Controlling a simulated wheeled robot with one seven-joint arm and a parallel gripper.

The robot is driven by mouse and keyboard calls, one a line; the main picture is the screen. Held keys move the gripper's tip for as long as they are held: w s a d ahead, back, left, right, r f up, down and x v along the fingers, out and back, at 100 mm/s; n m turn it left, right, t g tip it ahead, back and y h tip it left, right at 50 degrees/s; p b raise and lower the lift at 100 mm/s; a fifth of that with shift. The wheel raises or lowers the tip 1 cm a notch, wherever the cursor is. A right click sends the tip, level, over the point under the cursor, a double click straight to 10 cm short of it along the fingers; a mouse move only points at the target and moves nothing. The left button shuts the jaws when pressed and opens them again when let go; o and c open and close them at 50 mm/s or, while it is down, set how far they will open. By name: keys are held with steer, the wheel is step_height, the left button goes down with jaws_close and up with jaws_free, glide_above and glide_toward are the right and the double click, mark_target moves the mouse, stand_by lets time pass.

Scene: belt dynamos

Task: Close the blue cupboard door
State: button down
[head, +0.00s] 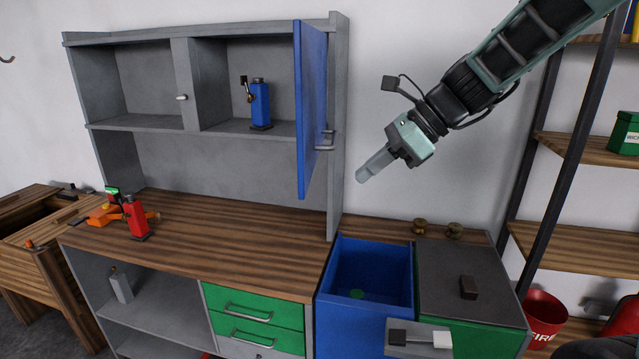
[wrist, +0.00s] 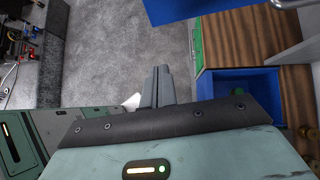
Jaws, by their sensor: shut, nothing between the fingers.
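The blue cupboard door (head: 312,110) stands open on the right part of the grey wall cupboard (head: 182,80), swung outward toward me. The right compartment behind it is exposed. A grey handle (head: 325,142) is on the door's face. A blue panel, likely this door, crosses the top of the wrist view (wrist: 205,8). My gripper (head: 365,174) is in the air to the right of the door, apart from it, pointing down and left. Its fingers are together and empty, as also seen in the wrist view (wrist: 157,85).
A blue dynamo (head: 260,105) stands inside the right compartment. A red dynamo (head: 136,218) and an orange object (head: 103,215) are on the wooden counter (head: 235,240). An open blue bin (head: 370,270) is below my gripper. A shelf rack (head: 570,150) stands at right.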

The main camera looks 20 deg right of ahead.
steer(key=w+a+f+p, duration=0.3)
steer(key=a+f, duration=0.1)
steer(key=a, duration=0.3)
steer(key=shift+w+a+f, duration=0.2)
steer(key=shift+w, duration=0.2)
